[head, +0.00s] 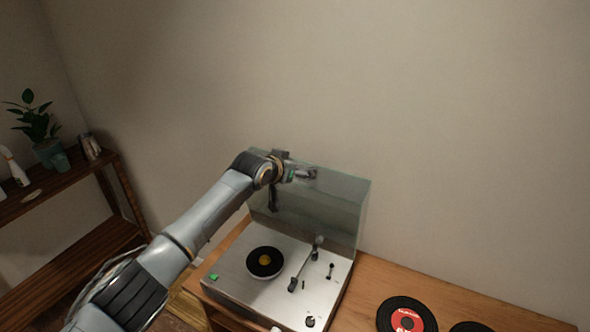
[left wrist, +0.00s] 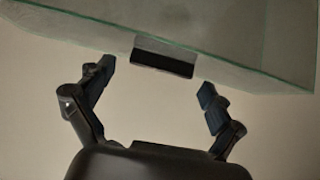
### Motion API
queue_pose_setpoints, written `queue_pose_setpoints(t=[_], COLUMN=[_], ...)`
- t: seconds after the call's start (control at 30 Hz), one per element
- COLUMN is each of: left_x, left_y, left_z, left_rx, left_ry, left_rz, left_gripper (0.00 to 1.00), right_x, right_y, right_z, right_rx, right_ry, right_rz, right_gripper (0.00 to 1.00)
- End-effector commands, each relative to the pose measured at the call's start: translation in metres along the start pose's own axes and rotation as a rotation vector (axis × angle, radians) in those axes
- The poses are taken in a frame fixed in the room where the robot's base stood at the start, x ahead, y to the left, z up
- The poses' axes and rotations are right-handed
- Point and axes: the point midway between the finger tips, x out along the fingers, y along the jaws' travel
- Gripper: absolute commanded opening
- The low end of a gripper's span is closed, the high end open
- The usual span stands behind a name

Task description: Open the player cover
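The record player (head: 232,272) stands on the wooden table, with a small black record on its platter. Its clear, greenish player cover (head: 345,200) stands raised at the back of the player, leaving the deck uncovered. My left gripper (head: 303,174) is at the upper part of the cover, with the arm reaching in from the left. In the left wrist view the two fingers are spread wide with nothing between them. A dark handle block (left wrist: 163,56) on the edge of the glassy cover (left wrist: 80,32) lies just beyond the fingertips. My right gripper is not in view.
A black record with a red label (head: 407,314) lies on the wooden table (head: 460,305) right of the player, with another dark disc beside it. A shelf (head: 85,235) with a potted plant (head: 38,125) stands at the left. A plain wall is behind.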

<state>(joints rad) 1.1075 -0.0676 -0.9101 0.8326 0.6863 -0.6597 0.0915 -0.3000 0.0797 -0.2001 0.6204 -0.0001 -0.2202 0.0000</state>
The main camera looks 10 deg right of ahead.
Motion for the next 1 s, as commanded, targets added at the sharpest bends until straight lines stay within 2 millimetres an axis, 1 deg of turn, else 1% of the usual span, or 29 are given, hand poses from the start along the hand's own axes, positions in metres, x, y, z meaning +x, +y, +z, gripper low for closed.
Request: queue_pose_setpoints(t=[0.27, 0.37, 0.47, 0.57, 0.77, 1.0], left_x=[0.000, -0.003, -0.010, -0.021, -0.050, -0.088], left_y=[0.000, -0.001, 0.000, 0.000, -0.001, -0.001], left_z=[0.003, 0.004, 0.004, 0.004, 0.004, 0.002], left_rx=[-0.001, -0.002, 0.001, 0.001, 0.000, 0.001], left_ry=[-0.006, -0.006, -0.006, -0.005, -0.004, -0.003], left_rz=[0.000, 0.001, 0.002, 0.001, -0.001, -0.001], left_gripper=[0.93, 0.93, 0.93, 0.93, 0.93, 0.93], right_x=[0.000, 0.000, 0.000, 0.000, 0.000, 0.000], right_y=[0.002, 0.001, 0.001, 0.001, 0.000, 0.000], right_z=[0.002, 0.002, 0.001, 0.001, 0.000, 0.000], right_rx=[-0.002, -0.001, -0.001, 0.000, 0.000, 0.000], right_ry=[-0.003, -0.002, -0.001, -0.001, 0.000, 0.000], right_rz=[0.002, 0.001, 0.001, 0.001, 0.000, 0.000], right_gripper=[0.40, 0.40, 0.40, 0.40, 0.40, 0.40])
